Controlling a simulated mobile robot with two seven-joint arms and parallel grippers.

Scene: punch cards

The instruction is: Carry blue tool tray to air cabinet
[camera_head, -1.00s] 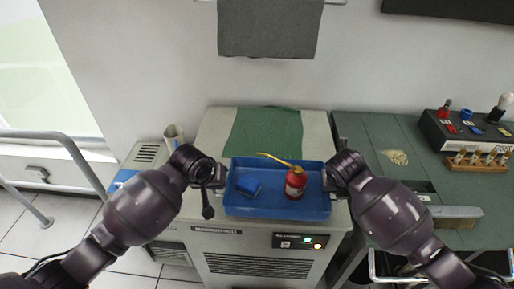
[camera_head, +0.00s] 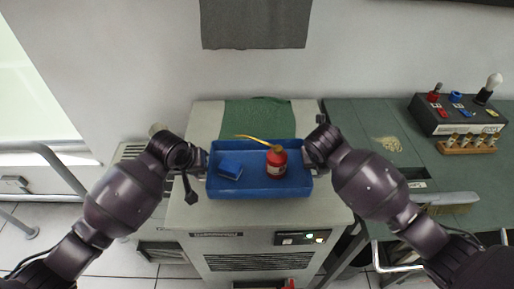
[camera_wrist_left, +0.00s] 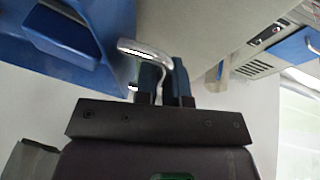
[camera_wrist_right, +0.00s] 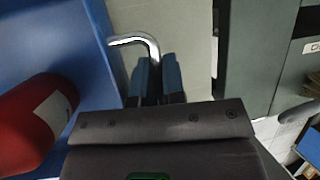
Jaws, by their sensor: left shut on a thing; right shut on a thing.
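The blue tool tray (camera_head: 255,188) is held level between my two grippers, over the front part of the light grey cabinet top (camera_head: 205,122). A red oil can (camera_head: 277,162) with a yellow spout and a blue block (camera_head: 230,168) sit in the tray. My left gripper (camera_head: 203,163) is shut on the tray's left handle, a bent metal bar seen in the left wrist view (camera_wrist_left: 150,50). My right gripper (camera_head: 310,160) is shut on the right handle, also seen in the right wrist view (camera_wrist_right: 135,40). Whether the tray touches the top is unclear.
A green cloth (camera_head: 258,116) lies on the cabinet top behind the tray. A green workbench (camera_head: 365,150) at the right carries a dark tool rack (camera_head: 455,115), a wooden holder (camera_head: 468,145) and a brush (camera_head: 450,203). A grey towel (camera_head: 255,25) hangs on the wall.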

